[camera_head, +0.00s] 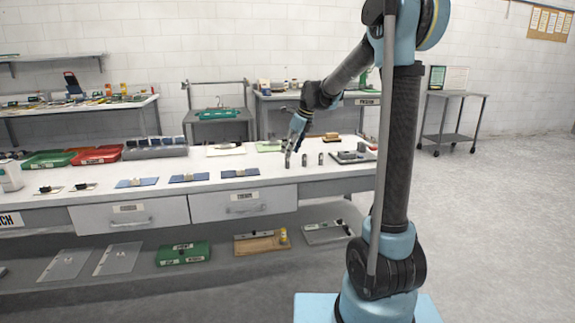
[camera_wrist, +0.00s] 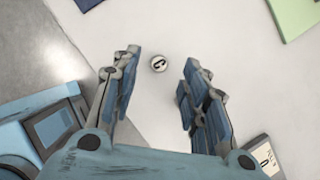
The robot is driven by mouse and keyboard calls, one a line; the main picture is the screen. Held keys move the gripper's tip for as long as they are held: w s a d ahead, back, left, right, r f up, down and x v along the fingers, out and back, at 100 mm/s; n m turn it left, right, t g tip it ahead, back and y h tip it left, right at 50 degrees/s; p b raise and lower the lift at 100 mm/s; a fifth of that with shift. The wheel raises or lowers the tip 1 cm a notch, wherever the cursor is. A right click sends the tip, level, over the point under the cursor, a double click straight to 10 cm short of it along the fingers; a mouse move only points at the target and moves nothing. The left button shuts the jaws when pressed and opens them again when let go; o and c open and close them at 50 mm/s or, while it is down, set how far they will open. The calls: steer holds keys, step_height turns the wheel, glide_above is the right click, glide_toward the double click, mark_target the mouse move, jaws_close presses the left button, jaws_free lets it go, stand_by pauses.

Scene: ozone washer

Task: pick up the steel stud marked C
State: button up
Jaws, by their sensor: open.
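In the wrist view a small round stud (camera_wrist: 158,63) shows its pale top with a dark C. It stands on the white bench top, seen nearly end-on. My gripper (camera_wrist: 161,70) is open, with one finger on each side of the stud in the picture; contact does not show. In the head view my gripper (camera_head: 293,148) points down over the bench. Three small grey studs stand near it: one just below the fingers (camera_head: 287,162), and two to the right (camera_head: 304,160) (camera_head: 320,158). Their letters are too small to read there.
Blue plates (camera_head: 189,177) lie to the left and a dark tray (camera_head: 354,157) to the right. A green mat (camera_wrist: 296,14) shows in the wrist view. A labelled piece (camera_wrist: 263,156) lies beside the right finger.

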mark_target(287, 162)
steer(key=shift+x, duration=1.85)
jaws_close()
